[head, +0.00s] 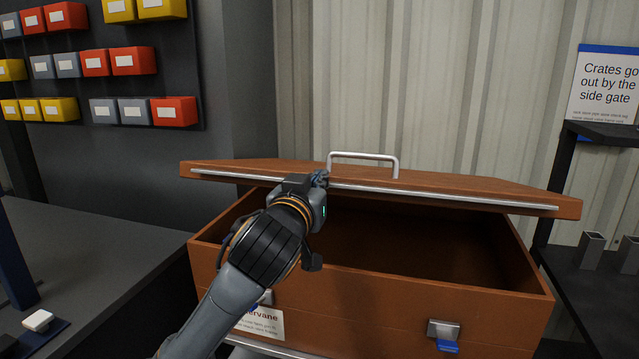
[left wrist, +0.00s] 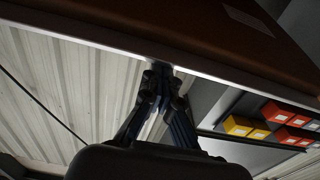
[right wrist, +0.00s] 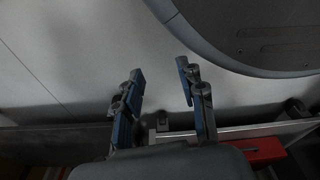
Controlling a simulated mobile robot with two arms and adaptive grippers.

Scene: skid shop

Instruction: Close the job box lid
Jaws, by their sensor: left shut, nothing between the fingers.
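The job box (head: 370,285) is a brown chest with a dark, empty-looking inside. Its lid (head: 450,192) is partly lowered and tilted, with a gap between its front edge and the box rim. A silver handle (head: 364,155) stands on the lid and a metal strip runs along its front edge. My left gripper (head: 320,180) is at the lid's front edge, left of centre. In the left wrist view its shut fingers (left wrist: 162,72) meet at the metal strip, appearing to touch it, with nothing between them. My right gripper (right wrist: 163,95) is open and empty, away from the box.
A dark workbench (head: 100,260) stands left of the box. Colored bins (head: 120,62) hang on the wall above it. A dark shelf (head: 600,290) with metal tube pieces stands close on the right. A latch with a blue tab (head: 445,335) is on the box front.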

